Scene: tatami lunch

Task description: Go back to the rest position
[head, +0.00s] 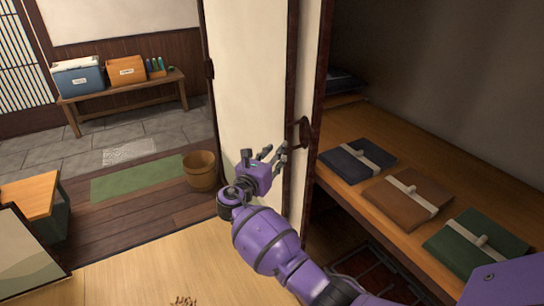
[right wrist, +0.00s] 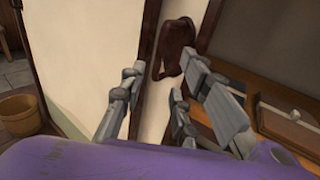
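My right gripper (head: 268,160) is in front of the sliding door's edge, at the end of my purple arm. In the right wrist view its fingers (right wrist: 160,82) are spread apart with nothing held between them. The dark door handle (head: 305,132) is just beyond the fingertips. It also shows in the right wrist view (right wrist: 175,46), where I cannot tell for sure whether a fingertip touches it. My left gripper is not in view.
The cream door panel (head: 247,75) stands left of an open closet. Its wooden shelf (head: 345,128) holds blue (head: 350,165), brown (head: 390,200) and green (head: 460,245) wrapped bundles. A wooden bucket (head: 200,172) stands left of my gripper. A bench (head: 125,92) with boxes is at the back.

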